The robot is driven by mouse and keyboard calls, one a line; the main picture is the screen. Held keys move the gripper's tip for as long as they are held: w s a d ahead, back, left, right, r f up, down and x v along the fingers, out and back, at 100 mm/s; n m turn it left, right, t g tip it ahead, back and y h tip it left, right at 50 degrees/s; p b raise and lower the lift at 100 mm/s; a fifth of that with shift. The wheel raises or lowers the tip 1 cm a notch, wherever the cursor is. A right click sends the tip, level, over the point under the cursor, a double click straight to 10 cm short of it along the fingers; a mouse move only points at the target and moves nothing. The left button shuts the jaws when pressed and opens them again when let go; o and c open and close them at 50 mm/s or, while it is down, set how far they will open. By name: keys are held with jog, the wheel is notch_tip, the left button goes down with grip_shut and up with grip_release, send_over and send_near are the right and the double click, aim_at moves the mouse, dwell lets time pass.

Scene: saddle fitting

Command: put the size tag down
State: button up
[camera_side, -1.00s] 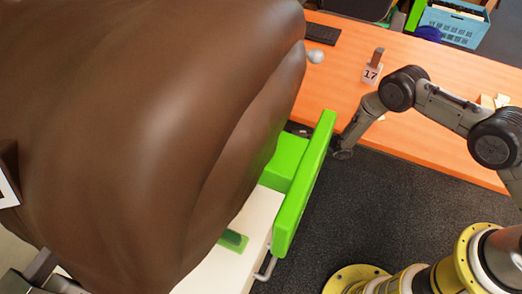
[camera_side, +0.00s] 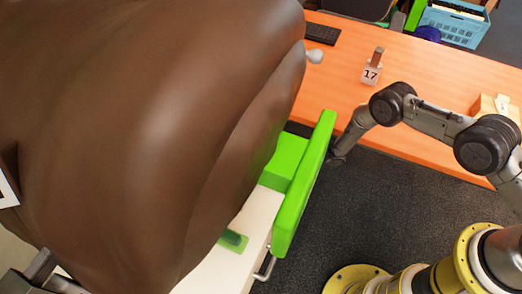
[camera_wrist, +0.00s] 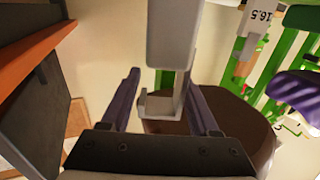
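A size tag marked 17 (camera_side: 371,75) stands on the orange table in a brown holder, apart from my arm. Another tag marked 16.5 (camera_wrist: 262,20) hangs by the green rack in the wrist view. My gripper (camera_wrist: 160,80) shows two dark fingers spread to either side of a pale grey piece (camera_wrist: 175,40). I cannot tell whether the fingers touch that piece, or whether it is a tag.
A large brown saddle form (camera_side: 150,130) fills the left of the side view.

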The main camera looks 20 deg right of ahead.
jog(key=shift+o, duration=0.6)
jog(key=v, duration=0.7)
jog(key=shift+d+r, duration=0.2)
jog(key=shift+d, duration=0.05)
jog(key=shift+s, duration=0.1)
